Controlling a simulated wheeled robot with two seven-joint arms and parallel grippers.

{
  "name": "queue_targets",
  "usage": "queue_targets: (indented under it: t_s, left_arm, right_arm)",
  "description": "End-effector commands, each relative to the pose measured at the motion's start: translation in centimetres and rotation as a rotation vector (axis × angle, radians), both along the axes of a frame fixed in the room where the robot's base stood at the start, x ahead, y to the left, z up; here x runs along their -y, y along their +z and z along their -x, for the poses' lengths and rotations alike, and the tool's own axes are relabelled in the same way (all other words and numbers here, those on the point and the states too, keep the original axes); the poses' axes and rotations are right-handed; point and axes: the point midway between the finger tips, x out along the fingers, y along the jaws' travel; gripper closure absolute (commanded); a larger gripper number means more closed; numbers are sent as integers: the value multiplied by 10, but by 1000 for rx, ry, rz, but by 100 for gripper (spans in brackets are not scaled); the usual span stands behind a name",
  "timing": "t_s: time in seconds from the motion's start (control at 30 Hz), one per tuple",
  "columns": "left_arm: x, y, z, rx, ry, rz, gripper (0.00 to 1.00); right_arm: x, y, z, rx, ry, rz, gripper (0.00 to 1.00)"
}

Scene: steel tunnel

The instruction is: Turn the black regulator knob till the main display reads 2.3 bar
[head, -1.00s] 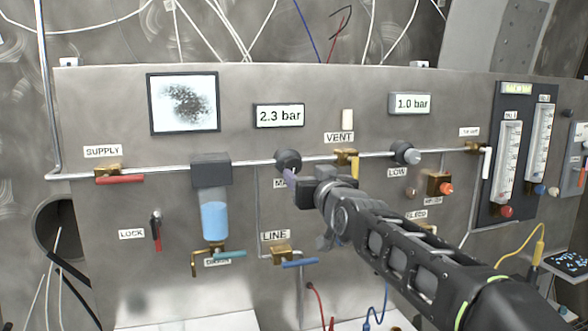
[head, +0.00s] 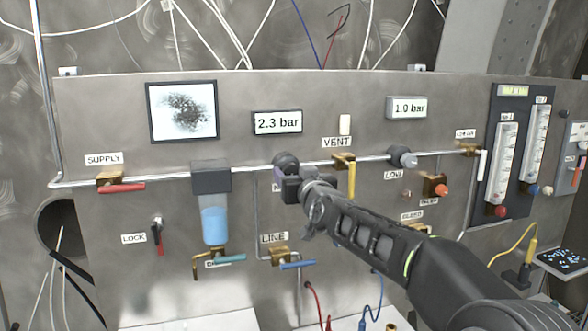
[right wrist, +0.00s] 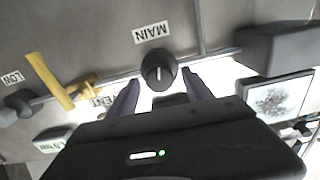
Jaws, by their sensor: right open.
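The black regulator knob (head: 285,160) sits on the pipe under the main display (head: 277,122), which reads 2.3 bar. In the right wrist view the knob (right wrist: 158,70) shows a white pointer line, with the upside-down MAIN label beside it. My right gripper (head: 281,184) is just in front of and below the knob in the head view, covering most of the label. In the right wrist view its two purple fingers (right wrist: 161,82) are open, one on each side of the knob's near edge, with gaps; whether they reach around it is unclear. My left gripper is out of view.
A yellow VENT valve handle (head: 352,178) and the grey LOW knob (head: 403,157) are to the right, below a 1.0 bar display (head: 407,107). A blue-filled filter bowl (head: 214,224) hangs to the left. The blue LINE handle (head: 297,265) is below.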

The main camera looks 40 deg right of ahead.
Motion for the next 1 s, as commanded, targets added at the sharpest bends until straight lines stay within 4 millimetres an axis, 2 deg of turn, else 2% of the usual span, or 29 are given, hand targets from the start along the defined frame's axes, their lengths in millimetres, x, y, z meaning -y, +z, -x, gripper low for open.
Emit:
queue_targets:
  t_s: [0.17, 0.87, 1.0]
  left_arm:
    - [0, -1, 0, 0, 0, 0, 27]
    - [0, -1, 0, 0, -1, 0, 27]
    - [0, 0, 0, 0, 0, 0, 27]
  right_arm:
    - [0, -1, 0, 0, 0, 0, 42]
    - [0, -1, 0, 0, 0, 0, 100]
    - [0, 0, 0, -3, 0, 8, 100]
